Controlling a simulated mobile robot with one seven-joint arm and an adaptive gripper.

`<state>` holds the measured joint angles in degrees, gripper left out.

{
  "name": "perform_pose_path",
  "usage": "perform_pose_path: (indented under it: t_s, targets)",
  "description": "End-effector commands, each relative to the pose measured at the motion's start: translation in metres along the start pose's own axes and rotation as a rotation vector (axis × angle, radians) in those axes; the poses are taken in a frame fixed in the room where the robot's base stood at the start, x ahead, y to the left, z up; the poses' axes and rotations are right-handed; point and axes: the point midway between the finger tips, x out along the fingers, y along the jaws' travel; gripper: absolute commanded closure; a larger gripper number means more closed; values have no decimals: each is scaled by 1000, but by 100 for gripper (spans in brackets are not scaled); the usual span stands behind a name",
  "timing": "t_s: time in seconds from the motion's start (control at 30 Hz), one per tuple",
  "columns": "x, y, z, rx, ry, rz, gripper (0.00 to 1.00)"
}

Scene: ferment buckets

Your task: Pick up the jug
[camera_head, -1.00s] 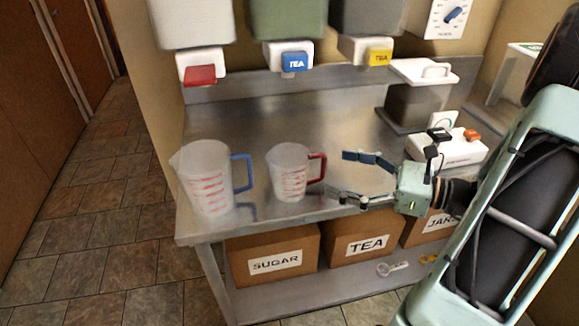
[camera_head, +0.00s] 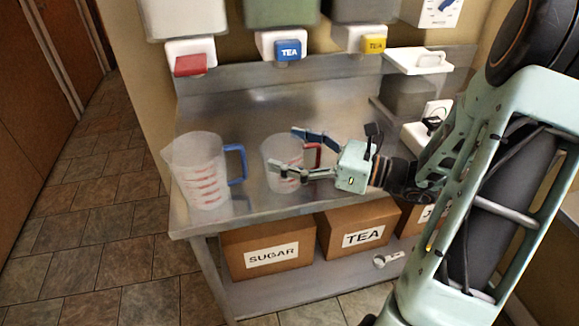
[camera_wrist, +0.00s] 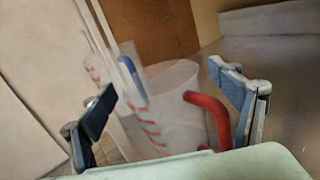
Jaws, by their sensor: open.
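A small clear jug with a red handle and red markings (camera_head: 284,183) stands upright on the steel counter (camera_head: 330,110). A larger clear jug with a blue handle (camera_head: 203,178) stands to its left. My gripper (camera_head: 288,152) is open at the small jug, its fingers reaching on either side of the red handle and overlapping the body in the head view. In the wrist view my open gripper (camera_wrist: 165,105) has the red handle (camera_wrist: 210,112) between its fingers, nearer the right finger. I cannot tell whether a finger touches the jug. The blue-handled jug (camera_wrist: 131,75) shows behind.
Dispensers with red (camera_head: 190,64), blue (camera_head: 289,49) and yellow (camera_head: 373,43) taps hang above the counter. A white-lidded container (camera_head: 408,92) stands at the right. Boxes marked SUGAR (camera_head: 268,234) and TEA (camera_head: 345,215) sit on the shelf below.

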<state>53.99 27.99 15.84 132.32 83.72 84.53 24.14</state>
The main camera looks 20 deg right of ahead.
Motion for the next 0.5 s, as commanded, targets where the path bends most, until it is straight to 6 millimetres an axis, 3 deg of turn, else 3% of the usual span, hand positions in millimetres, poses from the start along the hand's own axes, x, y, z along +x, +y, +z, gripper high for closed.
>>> perform_pose_path:
  t_s: [0.23, 0.5]
  targets:
    - [2, 0, 0, 0, 1, 0, 17]
    - [2, 0, 0, 0, 0, 0, 45]
